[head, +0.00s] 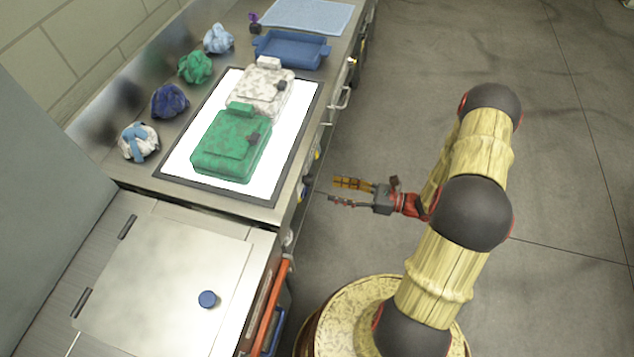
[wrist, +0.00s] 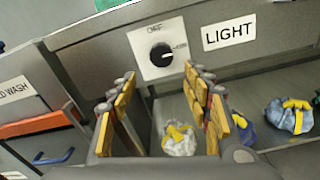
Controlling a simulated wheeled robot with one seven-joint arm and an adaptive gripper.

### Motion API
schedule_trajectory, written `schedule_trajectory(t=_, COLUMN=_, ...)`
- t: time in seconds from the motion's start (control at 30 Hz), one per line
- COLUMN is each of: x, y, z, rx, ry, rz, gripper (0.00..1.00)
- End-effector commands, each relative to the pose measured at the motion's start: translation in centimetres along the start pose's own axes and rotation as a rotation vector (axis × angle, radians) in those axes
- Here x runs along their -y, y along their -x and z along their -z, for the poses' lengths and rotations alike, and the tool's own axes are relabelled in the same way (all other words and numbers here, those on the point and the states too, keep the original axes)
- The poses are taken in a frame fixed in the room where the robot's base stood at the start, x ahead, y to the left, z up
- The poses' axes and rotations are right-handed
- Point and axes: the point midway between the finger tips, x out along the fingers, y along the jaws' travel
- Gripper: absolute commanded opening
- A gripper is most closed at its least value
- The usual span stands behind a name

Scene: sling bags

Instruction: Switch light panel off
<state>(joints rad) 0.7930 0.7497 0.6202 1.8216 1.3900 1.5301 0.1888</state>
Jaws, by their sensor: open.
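The light panel (head: 180,160) glows white on the counter in the head view, so it is lit. In the wrist view, a black round knob (wrist: 162,55) sits on a white plate on the counter's front, beside a LIGHT label (wrist: 229,33). "OFF" seems to be printed above the knob; its pale mark seems to point right. My gripper (wrist: 160,76) is open and empty, its yellow-padded fingers spread below and either side of the knob, apart from it. In the head view, my gripper (head: 334,190) is in front of the counter; the knob cannot be made out there.
A green bag (head: 230,146) and a pale bag (head: 258,90) lie on the panel. Several crumpled cloth bundles line the back, and a blue tray (head: 291,49) stands beyond. Handles jut from the counter front. In the wrist view, an open compartment below the knob holds bundles (wrist: 180,139).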

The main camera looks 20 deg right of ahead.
Motion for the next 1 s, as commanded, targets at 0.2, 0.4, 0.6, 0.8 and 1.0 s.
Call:
schedule_trajectory(t=0.2, x=0.3, y=-1.1, z=-1.0, rx=0.037, ry=-0.025, rz=0.009, gripper=0.49)
schedule_trajectory(t=0.4, x=0.3, y=-4.1, z=-1.0, rx=0.035, ry=-0.023, rz=0.006, gripper=0.49)
schedule_trajectory(t=0.6, x=0.2, y=-6.7, z=-1.1, rx=0.035, ry=-0.024, rz=0.007, gripper=0.49)
schedule_trajectory(t=0.8, x=0.3, y=-7.8, z=-1.2, rx=0.035, ry=-0.024, rz=0.009, gripper=0.49)
schedule_trajectory(t=1.0, x=0.3, y=-7.8, z=-1.3, rx=0.035, ry=-0.024, rz=0.010, gripper=0.49)
